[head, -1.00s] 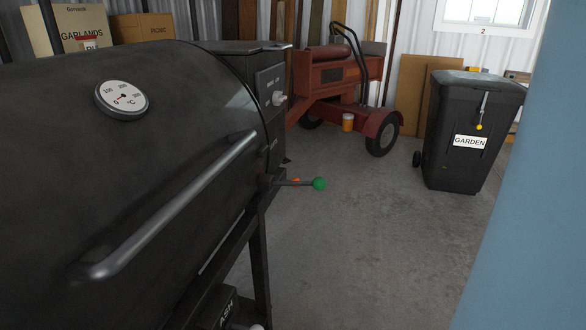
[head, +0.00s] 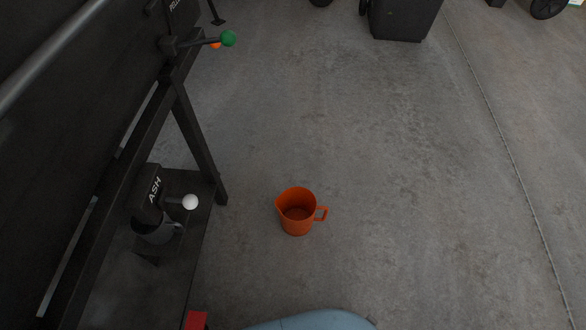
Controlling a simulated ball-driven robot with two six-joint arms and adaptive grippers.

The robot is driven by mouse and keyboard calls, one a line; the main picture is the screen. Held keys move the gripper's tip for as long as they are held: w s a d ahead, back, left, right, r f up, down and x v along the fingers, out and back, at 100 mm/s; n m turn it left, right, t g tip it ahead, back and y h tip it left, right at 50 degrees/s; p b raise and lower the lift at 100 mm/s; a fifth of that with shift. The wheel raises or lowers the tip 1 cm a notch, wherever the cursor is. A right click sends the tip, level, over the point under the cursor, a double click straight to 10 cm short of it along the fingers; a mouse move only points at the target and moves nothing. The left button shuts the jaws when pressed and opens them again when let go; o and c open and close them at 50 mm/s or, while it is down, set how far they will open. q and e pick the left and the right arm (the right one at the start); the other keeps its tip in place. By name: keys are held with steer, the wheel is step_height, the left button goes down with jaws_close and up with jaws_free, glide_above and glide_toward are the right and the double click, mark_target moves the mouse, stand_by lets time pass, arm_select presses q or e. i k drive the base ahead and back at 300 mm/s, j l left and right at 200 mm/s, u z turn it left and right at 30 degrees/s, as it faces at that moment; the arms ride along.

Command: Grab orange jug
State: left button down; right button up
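The orange jug (head: 297,223) stands upright on the concrete floor, a little below the middle of the head view. Its open top faces up and looks empty. Its handle points to the right. Neither of my grippers shows in the head view, and nothing touches the jug.
The black grill (head: 60,90) on its dark frame stands at the left, with a green-knobbed lever (head: 228,39) and a box marked ASH (head: 150,194) with a white knob. A black bin (head: 402,18) stands far back. The floor (head: 420,170) right of the jug is clear.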

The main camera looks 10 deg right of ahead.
mark_target(295, 206)
steer(key=z, duration=0.5)
steer(key=i+l, duration=0.15)
steer(key=l, duration=0.25)
steer(key=i+l, duration=0.1)
steer(key=l, duration=0.3)
steer(key=i+l+u, duration=0.1)
steer(key=l, duration=0.3)
steer(key=u, duration=1.45)
steer(key=l, duration=0.1)
